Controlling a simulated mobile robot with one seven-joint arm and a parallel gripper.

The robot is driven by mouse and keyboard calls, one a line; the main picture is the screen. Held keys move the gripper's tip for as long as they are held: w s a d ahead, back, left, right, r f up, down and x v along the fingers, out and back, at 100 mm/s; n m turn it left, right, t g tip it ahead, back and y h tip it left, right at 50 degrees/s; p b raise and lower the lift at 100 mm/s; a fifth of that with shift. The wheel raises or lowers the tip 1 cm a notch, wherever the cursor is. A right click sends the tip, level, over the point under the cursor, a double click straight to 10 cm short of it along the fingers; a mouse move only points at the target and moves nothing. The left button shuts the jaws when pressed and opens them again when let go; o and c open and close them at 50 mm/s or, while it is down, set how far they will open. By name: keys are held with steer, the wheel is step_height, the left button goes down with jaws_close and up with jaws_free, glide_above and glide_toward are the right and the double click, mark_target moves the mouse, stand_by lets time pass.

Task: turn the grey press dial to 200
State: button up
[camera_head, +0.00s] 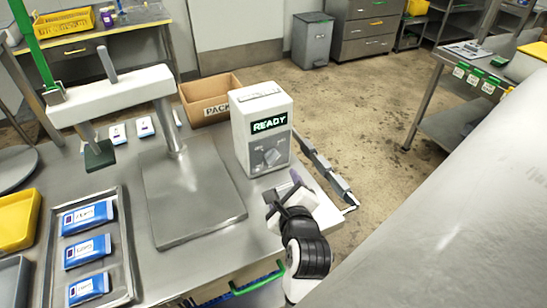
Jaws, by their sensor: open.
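The grey press dial (272,157) is a small knob on the front of a white control box (246,140). Its scale marks are too small to read. The box has a lit display (269,122) that reads READY, above the dial. My gripper (284,196) is below and slightly right of the dial in the picture, apart from it. It is open, and nothing shows between its jaws. The inner side of the jaws is partly hidden by the wrist.
A press stand (190,190) with an overhead arm and green handle stands left of the box. A metal tray (118,240) with blue-and-white packs lies further left. A cardboard box (190,98) is behind. A jointed metal bar (330,176) lies along the table's right edge.

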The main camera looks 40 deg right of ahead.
mark_target(274, 160)
steer(key=b+x, duration=0.2)
steer(key=b, duration=0.4)
steer(key=shift+f, duration=0.25)
steer(key=shift+w+d+b, duration=0.1)
steer(key=shift+w+b, duration=0.05)
steer(key=shift+b, duration=0.85)
steer(key=x, duration=0.3)
steer(key=p+x, duration=0.1)
steer(key=x, duration=0.3)
steer(key=p+x, duration=0.1)
steer(key=x, duration=0.3)
steer(key=shift+w+r, duration=0.1)
steer(key=shift+r, duration=0.15)
